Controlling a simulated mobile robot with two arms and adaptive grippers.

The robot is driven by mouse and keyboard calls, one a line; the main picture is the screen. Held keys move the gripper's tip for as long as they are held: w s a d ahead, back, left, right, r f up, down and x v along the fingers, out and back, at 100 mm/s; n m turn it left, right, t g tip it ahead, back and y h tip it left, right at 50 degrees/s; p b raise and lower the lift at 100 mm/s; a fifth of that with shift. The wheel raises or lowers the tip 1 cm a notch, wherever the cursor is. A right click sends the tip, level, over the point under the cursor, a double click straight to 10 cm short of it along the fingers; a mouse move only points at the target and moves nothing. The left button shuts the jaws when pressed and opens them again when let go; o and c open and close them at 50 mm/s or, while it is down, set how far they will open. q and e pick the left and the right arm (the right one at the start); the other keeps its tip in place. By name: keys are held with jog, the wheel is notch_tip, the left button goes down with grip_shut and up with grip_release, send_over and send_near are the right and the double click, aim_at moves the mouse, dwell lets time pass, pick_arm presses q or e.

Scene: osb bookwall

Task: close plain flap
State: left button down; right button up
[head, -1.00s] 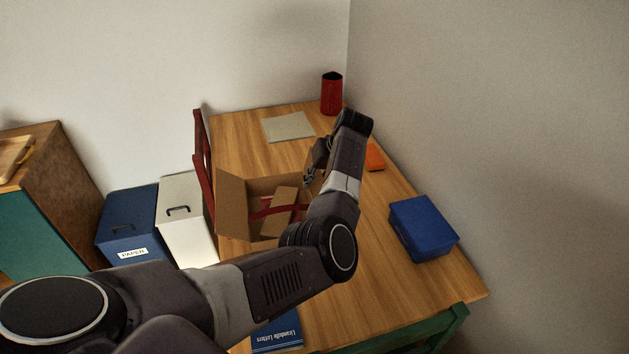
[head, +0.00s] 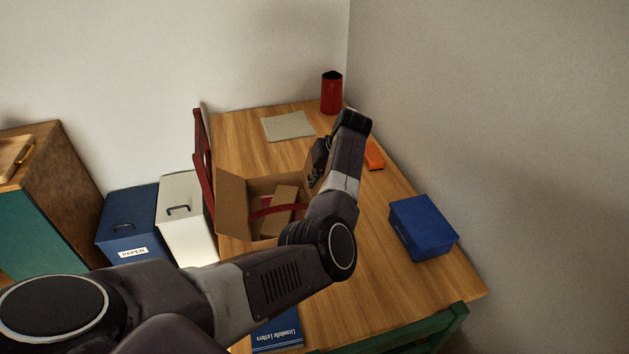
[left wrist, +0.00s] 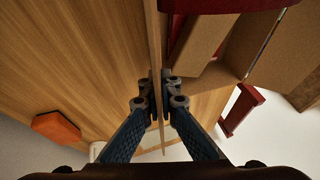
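An open cardboard box (head: 247,228) stands on the wooden table, with a brown flap (head: 231,190) raised on its left side. A red item and a brown piece show inside it. My left gripper (left wrist: 159,88) is at the box's right side. In the left wrist view, a thin upright cardboard flap (left wrist: 155,35), seen edge-on, runs between its fingers, which are closed in on both faces. In the head view my arm hides that flap and most of the fingers. My right gripper is in neither view.
An orange item (head: 374,156) and a blue box (head: 422,227) lie right of my arm. A grey sheet (head: 288,126) and red cup (head: 331,93) are behind. A red chair (head: 202,165) and two bins stand left. A blue book (head: 277,333) lies in front.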

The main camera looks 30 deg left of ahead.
pick_arm(q)
jog(key=shift+r+p, duration=0.2)
jog(key=shift+p, duration=0.35)
jog(key=shift+s+a+f+n+t+h+p, duration=0.1)
jog(key=shift+s+a+n+t+h+p, duration=0.2)
jog(key=shift+t+h+p, duration=0.9)
jog(key=shift+s+a+n+t+h+p, duration=0.15)
jog(key=shift+s+a+t+h+p, duration=0.15)
jog(key=shift+p, duration=1.8)
jog(key=shift+s+a+f+n+t+h+p, duration=0.1)
jog(key=shift+s+a+n+t+h+p, duration=0.2)
jog(key=shift+t+h+p, duration=0.9)
jog(key=shift+g+y+p, duration=0.3)
jog(key=shift+y+p, duration=0.1)
jog(key=shift+p, duration=0.1)
jog(key=c, duration=2.2)
grip_release()
jog(key=v, duration=1.2)
